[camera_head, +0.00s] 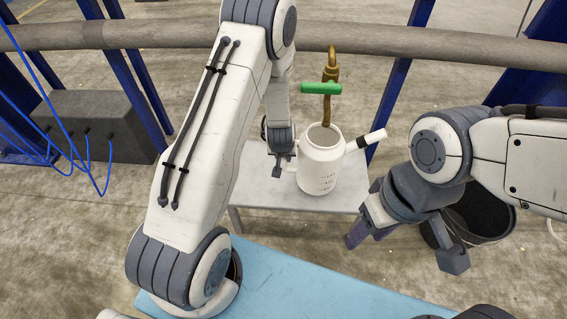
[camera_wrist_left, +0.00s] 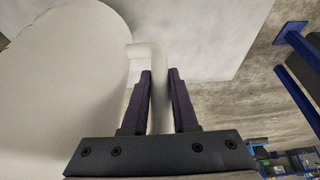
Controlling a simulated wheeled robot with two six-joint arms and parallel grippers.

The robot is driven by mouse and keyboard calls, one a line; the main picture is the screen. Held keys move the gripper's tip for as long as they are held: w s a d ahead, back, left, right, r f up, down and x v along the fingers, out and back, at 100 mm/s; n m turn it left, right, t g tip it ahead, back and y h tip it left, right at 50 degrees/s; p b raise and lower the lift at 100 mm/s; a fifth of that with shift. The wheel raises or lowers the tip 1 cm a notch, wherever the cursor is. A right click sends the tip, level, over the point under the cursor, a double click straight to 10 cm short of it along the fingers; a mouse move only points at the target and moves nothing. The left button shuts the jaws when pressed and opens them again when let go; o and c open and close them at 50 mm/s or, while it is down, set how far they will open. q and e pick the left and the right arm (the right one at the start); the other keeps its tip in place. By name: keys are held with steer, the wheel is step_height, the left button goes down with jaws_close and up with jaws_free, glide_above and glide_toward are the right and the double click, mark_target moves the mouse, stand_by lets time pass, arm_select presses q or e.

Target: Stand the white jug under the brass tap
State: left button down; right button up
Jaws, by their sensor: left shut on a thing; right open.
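The white jug (camera_head: 322,172) is upright over a small grey table (camera_head: 255,190), its open mouth just below the brass tap's outlet. I cannot tell whether its base touches the table. Its spout points right. The brass tap (camera_head: 331,72) has a green handle and hangs down from a thick pipe. My left gripper (camera_head: 280,163) is at the jug's left side, shut on its handle. In the left wrist view the jug (camera_wrist_left: 60,90) fills the left, and the handle (camera_wrist_left: 157,95) is between the left fingers (camera_wrist_left: 160,75). My right gripper (camera_head: 406,248) is open and empty, right of the table.
The grey pipe (camera_head: 440,47) runs across behind the table, with blue posts (camera_head: 400,75) beside it. A black bucket (camera_head: 487,215) stands behind my right arm. A light blue surface (camera_head: 300,290) is in front. A dark grey block (camera_head: 95,120) with blue hoses is at left.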

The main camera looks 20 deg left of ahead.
arm_select(q)
steer(key=shift+f+b, duration=0.5)
steer(key=shift+f, duration=0.85)
steer(key=c, duration=0.7)
jaws_free()
steer(key=shift+r, duration=0.15)
